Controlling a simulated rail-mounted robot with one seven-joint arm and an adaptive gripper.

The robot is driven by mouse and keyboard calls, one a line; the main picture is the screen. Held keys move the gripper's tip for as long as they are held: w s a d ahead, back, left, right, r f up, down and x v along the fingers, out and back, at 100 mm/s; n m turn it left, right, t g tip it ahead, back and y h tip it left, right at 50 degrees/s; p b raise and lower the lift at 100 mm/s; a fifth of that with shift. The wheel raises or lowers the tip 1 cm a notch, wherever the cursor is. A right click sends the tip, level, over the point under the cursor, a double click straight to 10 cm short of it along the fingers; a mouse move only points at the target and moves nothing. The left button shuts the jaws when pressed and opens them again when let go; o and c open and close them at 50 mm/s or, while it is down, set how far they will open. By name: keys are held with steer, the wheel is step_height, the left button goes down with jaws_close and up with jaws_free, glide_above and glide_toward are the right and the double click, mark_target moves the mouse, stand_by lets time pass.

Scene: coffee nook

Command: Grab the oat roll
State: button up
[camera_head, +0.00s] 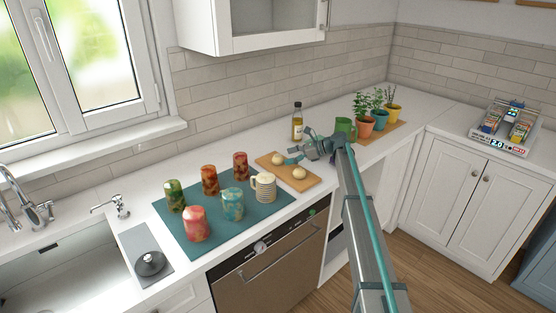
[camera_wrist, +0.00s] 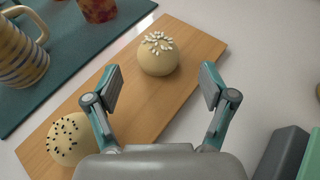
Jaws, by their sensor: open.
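The roll topped with pale flakes, which looks like the oat roll (camera_wrist: 158,54), sits on a wooden board (camera_wrist: 192,47). In the head view it appears to be the far-left roll (camera_head: 278,159) on the board (camera_head: 313,181). A second roll with dark seeds (camera_wrist: 70,140) lies at the board's nearer end, also in the head view (camera_head: 299,173). My gripper (camera_wrist: 161,82) is open and empty, its fingers spread with the oat roll ahead between their lines. In the head view my gripper (camera_head: 293,157) hangs over the board's back side; its height above it is hard to tell.
A teal mat (camera_head: 220,236) left of the board holds several cups and a striped mug (camera_head: 263,187) close to it. Potted herbs (camera_head: 365,118) stand farther right.

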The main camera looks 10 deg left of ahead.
mark_target(281, 158)
steer(key=p+x, duration=0.1)
steer(key=x, duration=0.3)
steer(key=shift+a+f+p, duration=0.1)
steer(key=shift+a+p, duration=0.1)
steer(key=shift+p, duration=0.15)
steer(key=shift+c, duration=0.2)
steer(key=c, duration=1.2)
